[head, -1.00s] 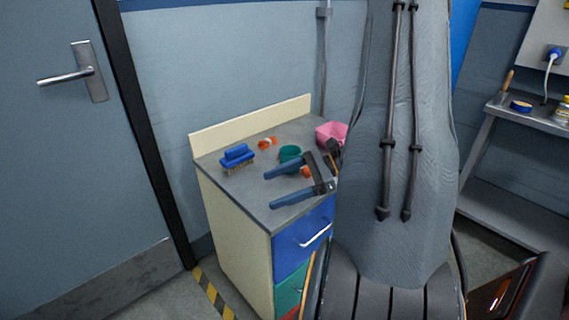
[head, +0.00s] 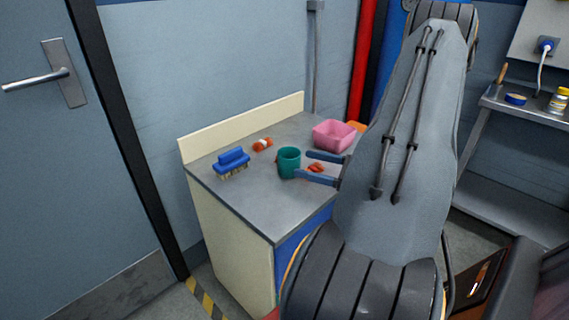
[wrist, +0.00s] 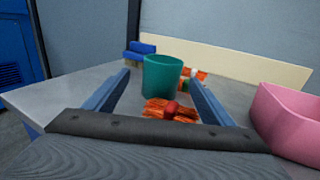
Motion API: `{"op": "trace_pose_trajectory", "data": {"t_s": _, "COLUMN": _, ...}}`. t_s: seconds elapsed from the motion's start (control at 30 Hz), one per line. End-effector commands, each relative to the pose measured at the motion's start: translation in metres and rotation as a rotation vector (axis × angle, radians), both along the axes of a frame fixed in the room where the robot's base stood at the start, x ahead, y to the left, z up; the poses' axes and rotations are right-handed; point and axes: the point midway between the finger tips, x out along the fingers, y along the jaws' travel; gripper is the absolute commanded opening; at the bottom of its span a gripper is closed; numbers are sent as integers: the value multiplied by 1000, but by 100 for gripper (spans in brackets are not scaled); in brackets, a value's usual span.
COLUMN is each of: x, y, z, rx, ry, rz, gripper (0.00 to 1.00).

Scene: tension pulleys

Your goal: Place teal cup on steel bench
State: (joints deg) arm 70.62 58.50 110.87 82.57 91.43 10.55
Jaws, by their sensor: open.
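The teal cup (head: 289,163) stands upright on the grey top of a drawer cabinet (head: 257,210). My gripper (head: 302,165) is open just to the right of the cup in the head view, its blue fingers pointing at it. In the wrist view the cup (wrist: 162,75) stands ahead, centred between the spread fingers near their tips. I cannot tell whether either finger touches it. The steel bench (head: 487,103) is at the far right of the head view, partly cut off by the frame.
A blue brush (head: 232,160), an orange-and-white item (head: 262,144) and a pink tub (head: 333,135) share the cabinet top. An orange item (wrist: 170,110) lies between my fingers, before the cup. A blue roll (head: 515,99) and a bottle (head: 559,100) stand on the bench.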

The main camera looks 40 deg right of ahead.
Motion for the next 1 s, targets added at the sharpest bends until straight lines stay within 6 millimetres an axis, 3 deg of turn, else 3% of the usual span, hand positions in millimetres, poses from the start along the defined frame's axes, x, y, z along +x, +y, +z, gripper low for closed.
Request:
{"op": "trace_pose_trajectory", "data": {"t_s": 0.6, "x": 64, "y": 28, "z": 4, "rx": 0, "ry": 1, "rz": 0, "gripper": 76}}
{"op": "trace_pose_trajectory", "data": {"t_s": 0.9, "x": 68, "y": 30, "z": 3, "rx": 0, "ry": 1, "rz": -1, "gripper": 76}}
{"op": "trace_pose_trajectory", "data": {"t_s": 1.0, "x": 68, "y": 30, "z": 3, "rx": 0, "ry": 1, "rz": -1, "gripper": 60}}
